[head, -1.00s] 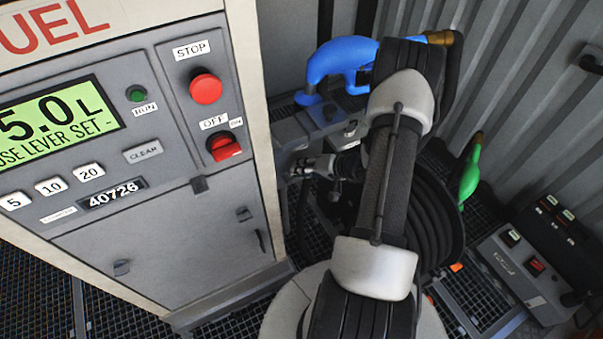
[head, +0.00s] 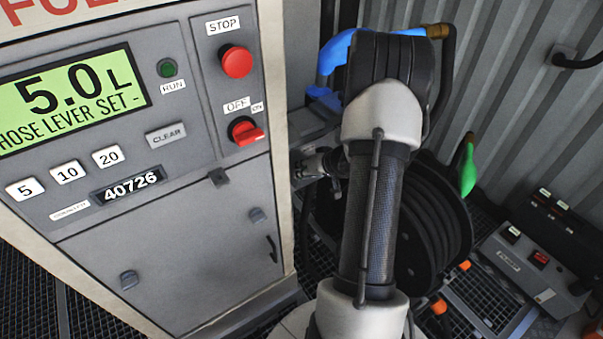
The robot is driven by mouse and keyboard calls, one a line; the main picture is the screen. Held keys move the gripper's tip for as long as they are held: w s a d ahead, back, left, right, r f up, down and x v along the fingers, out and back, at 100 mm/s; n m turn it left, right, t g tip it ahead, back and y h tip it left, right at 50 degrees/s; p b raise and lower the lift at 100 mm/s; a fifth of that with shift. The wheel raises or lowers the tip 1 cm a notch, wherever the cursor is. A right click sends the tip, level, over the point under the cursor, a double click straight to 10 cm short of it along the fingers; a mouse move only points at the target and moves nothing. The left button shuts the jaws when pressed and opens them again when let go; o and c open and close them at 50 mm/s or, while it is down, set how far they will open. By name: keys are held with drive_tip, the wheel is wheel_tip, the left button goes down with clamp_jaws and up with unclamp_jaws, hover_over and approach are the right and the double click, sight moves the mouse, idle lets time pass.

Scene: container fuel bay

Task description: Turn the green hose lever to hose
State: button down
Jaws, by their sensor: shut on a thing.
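My arm rises through the middle of the head view and bends over at the top. My gripper (head: 322,164) shows only in part, left of my forearm, low beside the pump cabinet among dark fittings. It is shut, and its grip is mostly hidden. The green hose lever cannot be made out there; the fittings and my arm cover that spot. A green nozzle (head: 468,171) hangs right of the black hose reel (head: 440,225). The pump display (head: 72,100) reads 5.0 L and HOSE LEVER SET -.
The grey pump cabinet (head: 190,255) fills the left, with a red stop button (head: 237,62) and a red switch (head: 247,133). A blue nozzle (head: 340,50) sits behind my arm. A grey control box (head: 515,260) stands right, before a corrugated wall (head: 510,90).

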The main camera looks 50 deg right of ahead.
drive_tip(key=c, duration=1.6)
unclamp_jaws()
drive_tip(key=shift+o, duration=0.2)
drive_tip(key=shift+a+p, duration=0.1)
drive_tip(key=shift+p, duration=0.2)
